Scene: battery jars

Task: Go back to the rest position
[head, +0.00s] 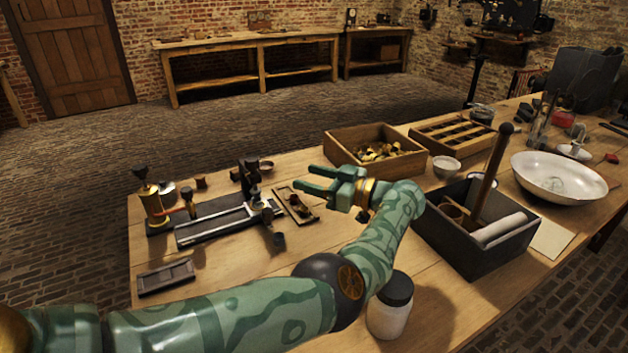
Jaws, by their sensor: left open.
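My left gripper (318,180) is at the end of the green patterned arm that comes in from the lower left. Its two fingers point left and stand apart with nothing between them. It is above the wooden bench (215,278), near a small tray with dark pieces (297,204). A white jar with a black lid (390,306) stands on the bench just below my forearm, partly hidden by it. My right gripper is not in view.
A wooden box of brass pieces (374,152) is behind the gripper. A dark box (470,250) with a tall wooden handle stands to the right, near a white basin (558,178). A metal instrument (228,219) is at left. The bench's front left is mostly clear.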

